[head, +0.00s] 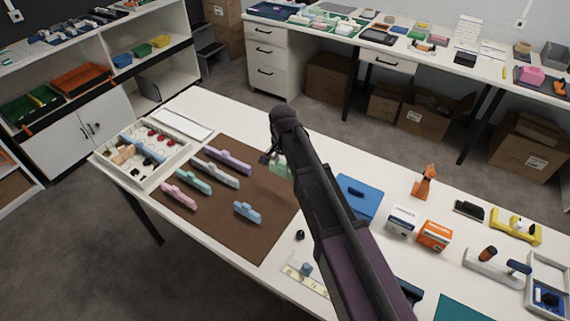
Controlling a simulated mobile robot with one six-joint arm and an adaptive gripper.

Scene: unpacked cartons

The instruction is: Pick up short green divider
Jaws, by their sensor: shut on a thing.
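The short green divider (281,167) is a pale green piece at the far right part of the brown mat (240,238), partly hidden behind my arm. My gripper (268,158) is at its left end and is shut on it. The fingers are small and dark here, and I cannot tell whether the divider is clear of the mat.
A sectioned tray (185,148) stands at left. The mat's front is clear.

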